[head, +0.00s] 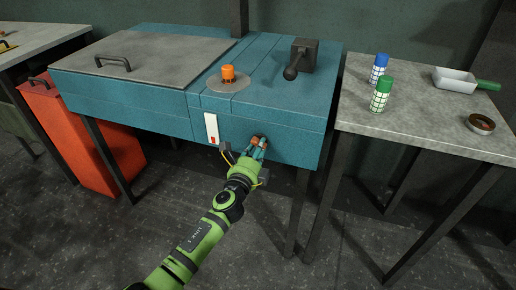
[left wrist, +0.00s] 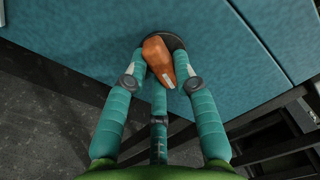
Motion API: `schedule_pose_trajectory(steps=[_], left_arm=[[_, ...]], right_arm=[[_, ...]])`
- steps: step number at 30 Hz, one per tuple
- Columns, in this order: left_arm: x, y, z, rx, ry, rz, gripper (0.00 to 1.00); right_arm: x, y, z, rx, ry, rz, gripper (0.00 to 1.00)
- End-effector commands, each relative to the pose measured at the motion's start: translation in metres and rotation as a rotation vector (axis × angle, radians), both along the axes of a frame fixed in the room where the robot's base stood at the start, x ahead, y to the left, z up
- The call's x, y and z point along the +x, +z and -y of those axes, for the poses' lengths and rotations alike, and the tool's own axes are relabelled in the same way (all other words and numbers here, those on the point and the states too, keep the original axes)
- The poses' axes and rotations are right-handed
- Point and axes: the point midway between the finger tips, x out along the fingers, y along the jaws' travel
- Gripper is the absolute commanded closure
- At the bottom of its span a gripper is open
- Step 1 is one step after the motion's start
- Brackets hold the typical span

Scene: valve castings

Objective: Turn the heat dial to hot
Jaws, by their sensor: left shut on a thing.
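The heat dial (left wrist: 158,57) is an orange pointed knob with a white mark near its tip, on a dark round base. In the left wrist view its tip points down and slightly right. In the head view the dial (head: 254,140) is on the teal cabinet's front face, partly hidden by my fingers. My left gripper (head: 258,148) is shut on the dial, its teal fingers on both sides of the knob in the left wrist view (left wrist: 160,75). A white upright strip (head: 211,128) with red at its bottom is left of the dial. My right gripper is not in view.
The teal cabinet (head: 300,100) carries a grey lid (head: 160,52), an orange knob (head: 228,73) and a dark lever block (head: 310,55). A right table (head: 420,125) holds two canisters, a handled pan and a round dish. A red bin (head: 75,140) stands left.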

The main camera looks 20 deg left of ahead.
Motion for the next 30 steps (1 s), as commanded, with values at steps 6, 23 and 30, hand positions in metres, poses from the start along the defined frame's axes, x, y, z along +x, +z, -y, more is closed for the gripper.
schedule_pose_trajectory(steps=[6, 23, 30], left_arm=[[0.0001, -0.0004, -0.0012, 0.067, 0.001, 0.002, 1.00], [0.0000, -0.0003, -0.0012, 0.089, 0.001, 0.003, 0.65], [0.0000, -0.0002, -0.0010, 0.086, 0.000, 0.003, 0.48]], right_arm=[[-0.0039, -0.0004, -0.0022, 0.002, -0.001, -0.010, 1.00], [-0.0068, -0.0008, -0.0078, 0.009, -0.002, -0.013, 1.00], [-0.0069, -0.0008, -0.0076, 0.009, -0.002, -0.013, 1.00]])
